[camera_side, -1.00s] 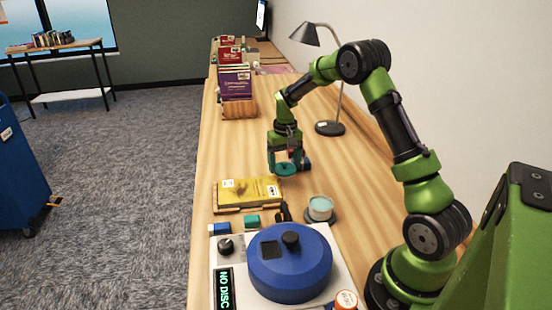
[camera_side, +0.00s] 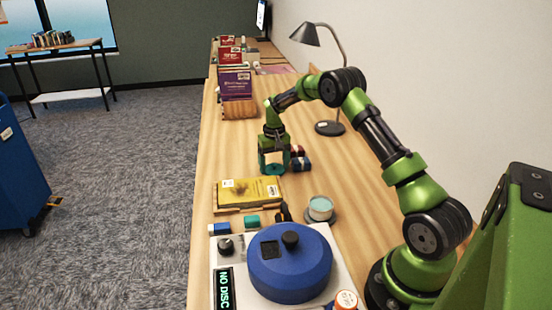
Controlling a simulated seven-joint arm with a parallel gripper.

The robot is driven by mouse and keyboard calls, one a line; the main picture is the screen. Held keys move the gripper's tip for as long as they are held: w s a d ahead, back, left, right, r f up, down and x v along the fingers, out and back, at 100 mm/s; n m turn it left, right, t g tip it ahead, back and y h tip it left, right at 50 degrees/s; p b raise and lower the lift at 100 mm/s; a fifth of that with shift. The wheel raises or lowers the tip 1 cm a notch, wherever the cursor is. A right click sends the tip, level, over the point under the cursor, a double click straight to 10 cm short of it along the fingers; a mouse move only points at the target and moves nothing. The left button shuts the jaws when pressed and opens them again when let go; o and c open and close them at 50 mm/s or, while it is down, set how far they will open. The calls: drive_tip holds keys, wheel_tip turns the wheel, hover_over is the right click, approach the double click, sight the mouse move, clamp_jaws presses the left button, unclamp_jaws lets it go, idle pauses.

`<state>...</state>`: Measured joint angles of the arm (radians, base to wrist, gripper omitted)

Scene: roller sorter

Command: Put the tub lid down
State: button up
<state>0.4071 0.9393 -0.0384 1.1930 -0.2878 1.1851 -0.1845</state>
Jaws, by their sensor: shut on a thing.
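The tub lid (camera_side: 273,171) is a teal disc at the lower end of my gripper (camera_side: 274,161), which is shut on it. The fingers hide part of the lid. It is over the bare wood behind the yellow book; whether it touches the table I cannot tell. The tub (camera_side: 320,208) stands open nearer the camera, to the right of the book, with pale teal contents showing.
Small dark red and navy blocks (camera_side: 301,163) lie just right of my gripper. The yellow book (camera_side: 248,191) lies in front. A lamp (camera_side: 329,128) and a book rack (camera_side: 239,109) stand farther back. A blue round machine (camera_side: 290,268) fills the front. Bare wood lies left of my gripper.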

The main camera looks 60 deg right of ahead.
drive_tip(key=shift+f, duration=0.15)
drive_tip(key=o, duration=1)
drive_tip(key=shift+c, duration=0.2)
